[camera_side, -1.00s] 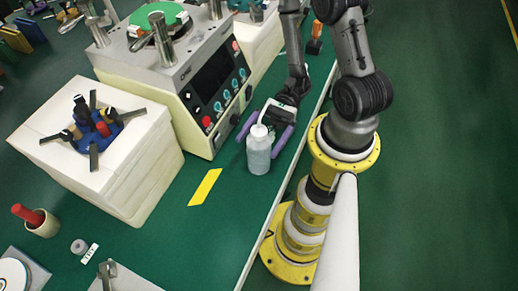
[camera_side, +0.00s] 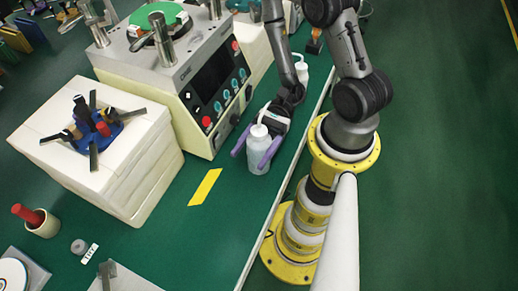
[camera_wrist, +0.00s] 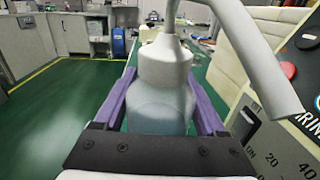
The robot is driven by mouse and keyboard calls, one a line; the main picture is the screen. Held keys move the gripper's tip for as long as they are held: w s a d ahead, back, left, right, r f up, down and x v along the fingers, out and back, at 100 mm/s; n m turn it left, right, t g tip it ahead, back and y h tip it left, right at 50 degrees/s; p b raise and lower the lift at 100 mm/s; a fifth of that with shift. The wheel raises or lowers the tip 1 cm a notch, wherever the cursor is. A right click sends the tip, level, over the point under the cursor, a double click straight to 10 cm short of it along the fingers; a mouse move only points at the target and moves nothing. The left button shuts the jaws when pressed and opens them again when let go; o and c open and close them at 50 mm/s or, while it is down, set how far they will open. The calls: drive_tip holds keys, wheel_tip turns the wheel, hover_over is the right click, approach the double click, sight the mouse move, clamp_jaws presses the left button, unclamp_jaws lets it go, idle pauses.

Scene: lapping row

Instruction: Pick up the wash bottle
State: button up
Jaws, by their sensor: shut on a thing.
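The wash bottle (camera_side: 258,152) is a translucent white bottle with a white cap and a bent spout. It stands upright on the green bench top (camera_side: 222,221), in front of the lapping machine. My gripper (camera_side: 256,158) has its purple fingers on both sides of the bottle, shut on its body. In the wrist view the bottle (camera_wrist: 162,85) fills the middle, between the purple fingers of my gripper (camera_wrist: 162,105), and its spout bends over to the right. A second white bottle (camera_side: 301,70) stands farther back on the bench.
The lapping machine (camera_side: 185,85) with its control panel stands left of the bottle. A cream box (camera_side: 150,165) with a blue fixture is farther left. A yellow strip (camera_side: 205,187) lies on the bench. The bench edge (camera_side: 268,215) runs along the right.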

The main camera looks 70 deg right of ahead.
clamp_jaws()
wheel_tip(320, 180, up, 10)
drive_tip(key=f, duration=0.1)
drive_tip(key=shift+m+t, duration=0.4)
drive_tip(key=shift+t, duration=0.2)
drive_tip(key=shift+w+f, duration=0.1)
drive_tip(key=shift+f, duration=4.25)
